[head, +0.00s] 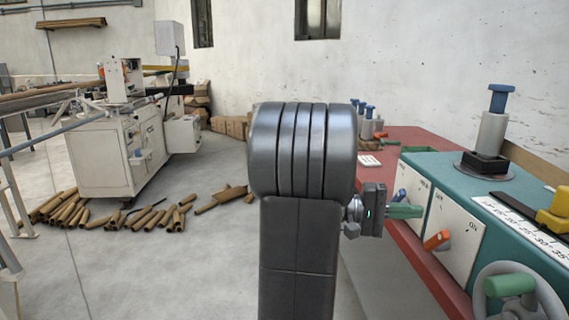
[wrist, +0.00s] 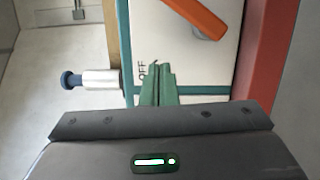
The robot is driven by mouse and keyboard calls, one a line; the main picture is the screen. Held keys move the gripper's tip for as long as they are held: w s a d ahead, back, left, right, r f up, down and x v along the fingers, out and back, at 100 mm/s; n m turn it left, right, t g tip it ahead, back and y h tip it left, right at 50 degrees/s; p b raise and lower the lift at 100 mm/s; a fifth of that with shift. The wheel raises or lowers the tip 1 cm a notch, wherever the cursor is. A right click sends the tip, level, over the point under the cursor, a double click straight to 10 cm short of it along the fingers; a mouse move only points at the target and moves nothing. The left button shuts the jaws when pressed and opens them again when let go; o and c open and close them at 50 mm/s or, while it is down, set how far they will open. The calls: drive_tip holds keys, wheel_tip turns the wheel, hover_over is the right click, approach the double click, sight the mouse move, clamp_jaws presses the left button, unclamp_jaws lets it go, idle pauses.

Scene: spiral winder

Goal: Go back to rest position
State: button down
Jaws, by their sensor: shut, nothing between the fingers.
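My gripper (head: 418,211) points right from the end of my dark grey arm, in front of the teal control box. Its green fingers are closed together with nothing visible between them; they also show in the wrist view (wrist: 155,70). An orange switch handle (head: 437,240) sits on a white panel of the box, below and right of the fingers. It also shows at the top of the wrist view (wrist: 195,17), apart from the fingertips. An "OFF" label lies beside the fingertips there. My arm hides the middle of the head view.
The teal box (head: 430,165) stands on a red table (head: 400,140), with a grey handwheel (head: 520,295) at its front right. A white machine (head: 115,155) stands at left. Cardboard tubes (head: 150,218) litter the floor. Grey floor (head: 180,275) is clear at lower left.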

drive_tip(key=s+a+r+m+y+b, duration=0.1)
drive_tip(key=a+r+m+b, duration=0.35)
drive_tip(key=a, duration=0.55)
drive_tip(key=s+d+f+b, duration=0.2)
drive_tip(key=d, duration=0.7)
drive_tip(key=w+d+f+n+h+p, duration=0.1)
drive_tip(key=w+f+n+h+p, duration=0.3)
drive_tip(key=n+p, duration=0.95)
drive_tip(key=w+a+f+m+y+p, duration=0.1)
drive_tip(key=w+a+f+m, duration=0.1)
drive_tip(key=a+f, duration=0.3)
drive_tip(key=shift+w+a+t+y+p, duration=0.35)
drive_tip(key=shift+w+a, duration=0.35)
drive_tip(key=shift+a, duration=0.65)
